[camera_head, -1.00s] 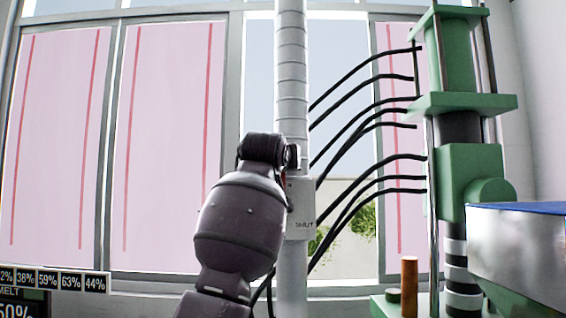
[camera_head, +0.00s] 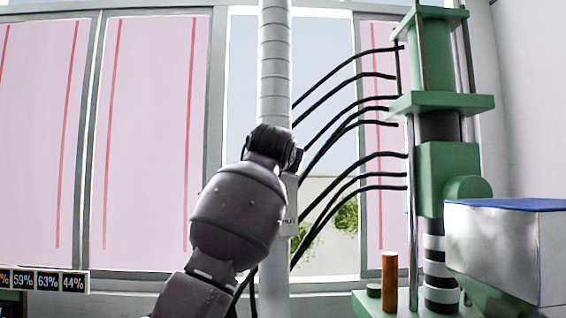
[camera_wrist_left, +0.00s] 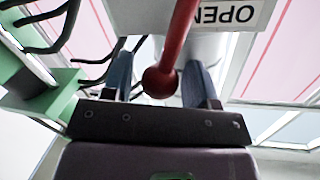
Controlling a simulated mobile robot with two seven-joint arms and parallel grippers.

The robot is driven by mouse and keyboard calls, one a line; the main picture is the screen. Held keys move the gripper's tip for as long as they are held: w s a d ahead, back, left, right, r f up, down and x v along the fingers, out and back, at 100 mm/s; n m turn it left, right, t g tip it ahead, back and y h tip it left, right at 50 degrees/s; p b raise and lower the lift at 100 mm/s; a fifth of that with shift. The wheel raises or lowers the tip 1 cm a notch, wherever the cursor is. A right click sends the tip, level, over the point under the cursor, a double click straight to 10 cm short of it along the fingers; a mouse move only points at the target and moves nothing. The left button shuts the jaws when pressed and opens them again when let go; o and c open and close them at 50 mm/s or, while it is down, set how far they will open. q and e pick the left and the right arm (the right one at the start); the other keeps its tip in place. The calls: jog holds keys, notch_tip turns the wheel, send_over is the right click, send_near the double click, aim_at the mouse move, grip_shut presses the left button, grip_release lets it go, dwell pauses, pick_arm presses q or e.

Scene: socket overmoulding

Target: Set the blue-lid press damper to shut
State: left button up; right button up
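The damper's red lever (camera_wrist_left: 180,35), ending in a red ball knob (camera_wrist_left: 160,82), shows in the left wrist view. My left gripper (camera_wrist_left: 159,60) is open, with one finger on each side of the lever and visible gaps to the knob. An OPEN label (camera_wrist_left: 228,14), upside down, is on the pale duct behind it. In the head view the duct (camera_head: 274,75) stands upright, and my left arm covers the lever and most of the SHUT label (camera_head: 291,222). The green press (camera_head: 445,165) with the blue-lid box (camera_head: 505,245) stands right of it. My right gripper is not in view.
Several black hoses (camera_head: 350,113) run between the duct and the press. An orange-brown cylinder (camera_head: 389,280) stands on the press base. Pink window panels (camera_head: 150,130) are behind, and a percentage display (camera_head: 45,281) is at lower left.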

pick_arm(q)
jog(key=shift+o, duration=0.4)
jog(key=shift+s+a+b, duration=0.1)
jog(key=shift+s+b, duration=0.2)
jog(key=shift+s, duration=0.25)
jog(key=b+v, duration=0.3)
jog(key=v, duration=0.6)
jog(key=shift+s, duration=0.35)
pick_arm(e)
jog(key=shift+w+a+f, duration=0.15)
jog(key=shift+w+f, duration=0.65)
